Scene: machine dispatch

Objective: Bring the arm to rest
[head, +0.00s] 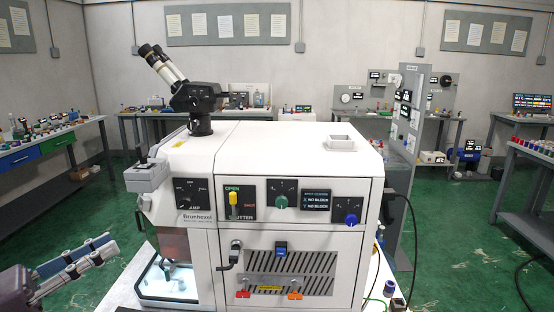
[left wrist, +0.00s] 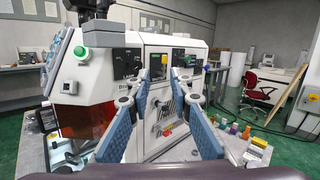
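My left gripper (head: 108,245) shows at the lower left of the head view, its blue-padded fingers pointing right toward the front left of a white machine (head: 290,160). In the left wrist view my left gripper (left wrist: 166,92) has its two fingers spread apart with nothing between them. The machine's front (left wrist: 158,125) stands beyond the fingertips, and I see no contact. The machine carries a microscope eyepiece (head: 165,65), a yellow shutter lever (head: 233,199), a green knob (head: 281,202) and a blue knob (head: 351,218). My right gripper is not in view.
The machine stands on a light table (head: 122,290). Several small coloured bottles (left wrist: 232,128) stand on the table to the machine's right. A workbench (head: 50,143) is at the left and another bench (head: 535,153) at the right.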

